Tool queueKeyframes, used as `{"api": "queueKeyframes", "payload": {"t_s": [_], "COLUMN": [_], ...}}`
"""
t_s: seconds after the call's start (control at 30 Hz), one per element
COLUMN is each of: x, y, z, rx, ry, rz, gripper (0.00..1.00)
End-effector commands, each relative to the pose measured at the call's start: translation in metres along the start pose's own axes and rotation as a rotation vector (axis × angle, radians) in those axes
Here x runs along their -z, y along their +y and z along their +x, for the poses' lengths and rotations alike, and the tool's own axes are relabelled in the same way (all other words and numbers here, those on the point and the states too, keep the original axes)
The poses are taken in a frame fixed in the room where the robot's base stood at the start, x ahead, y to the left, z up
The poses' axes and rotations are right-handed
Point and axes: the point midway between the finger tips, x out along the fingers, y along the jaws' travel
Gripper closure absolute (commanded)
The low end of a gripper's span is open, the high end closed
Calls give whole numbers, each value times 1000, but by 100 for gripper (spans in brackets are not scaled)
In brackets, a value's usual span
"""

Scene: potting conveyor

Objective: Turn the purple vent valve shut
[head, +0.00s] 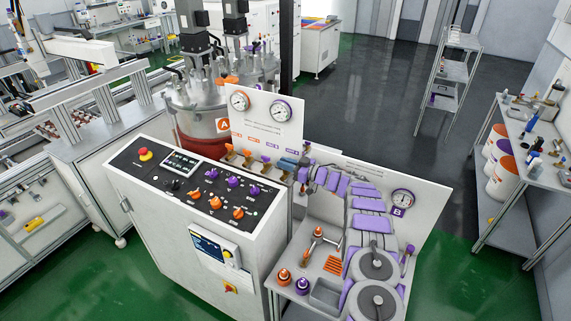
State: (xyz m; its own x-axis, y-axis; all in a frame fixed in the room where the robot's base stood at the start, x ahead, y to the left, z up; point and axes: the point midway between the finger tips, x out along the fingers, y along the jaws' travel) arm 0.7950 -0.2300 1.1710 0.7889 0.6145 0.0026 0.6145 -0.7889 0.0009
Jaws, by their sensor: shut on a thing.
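My arm reaches up from the bottom right, over the bench, to the row of valves below the white gauge board (265,118). My gripper (280,163) is at the right part of this row, shut on a small purple valve handle (266,159). The contact is small and partly hidden by the gripper, so the exact angle of the handle cannot be told. Orange valve handles (247,156) sit just left of it on the same row. Two round gauges are on the board, one orange-rimmed (239,101) and one purple-rimmed (281,112).
A control cabinet (150,222) with orange and purple knobs stands close left of my arm. A bench (318,287) holds an orange-handled tool (319,233) and small cones. A panel with gauge B (402,203) stands right of my arm. A steel tank (195,120) is behind.

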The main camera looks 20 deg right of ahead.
Motion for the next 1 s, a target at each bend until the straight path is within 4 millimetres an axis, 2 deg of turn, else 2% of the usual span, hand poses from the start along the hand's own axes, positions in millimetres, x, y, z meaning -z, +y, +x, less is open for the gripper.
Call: {"api": "queueKeyframes", "payload": {"t_s": [0.03, 0.33, 0.37, 0.57, 0.87, 1.0], "x": [-9, -10, -10, -10, -10, -9], "y": [-1, -1, -1, -1, -2, -2], "z": [-2, -2, -2, -2, -1, -8], "rx": [0, 0, 0, 0, 1, 0], "ry": [-12, -13, -13, -13, -13, -12], "rz": [9, 10, 10, 10, 9, 9], "gripper": [100, 100, 82, 63, 63, 63]}}
